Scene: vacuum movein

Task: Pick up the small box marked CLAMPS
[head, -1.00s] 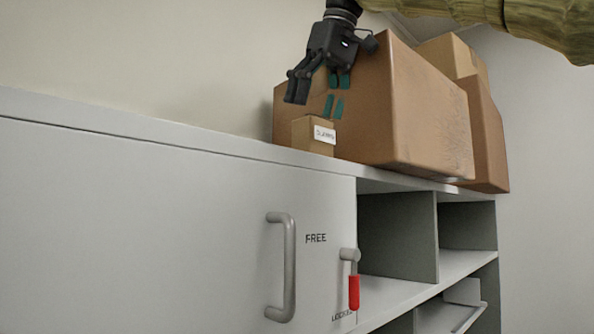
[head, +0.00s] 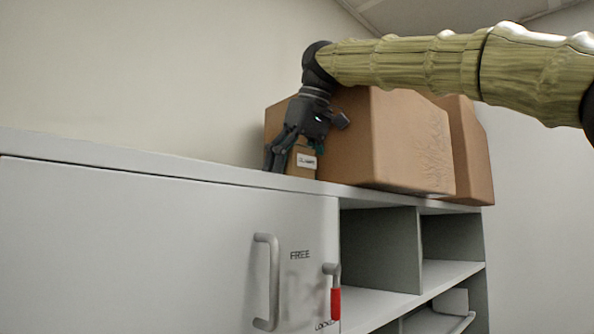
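The small brown box marked CLAMPS (head: 304,172) stands on top of the grey cabinet, in front of a large carton. Its white label faces me. My gripper (head: 293,164) points down around the small box. A dark finger is along the box's left side, and the teal-padded finger shows near its upper right. The upper part of the box is hidden behind the gripper. I cannot tell whether the fingers touch the box or have shut on it.
A large brown carton (head: 395,150) stands right behind the small box, with another carton (head: 478,155) to its right. The cabinet (head: 120,240) has a door handle (head: 268,282) and a red-gripped latch (head: 335,303). Its top is clear on the left.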

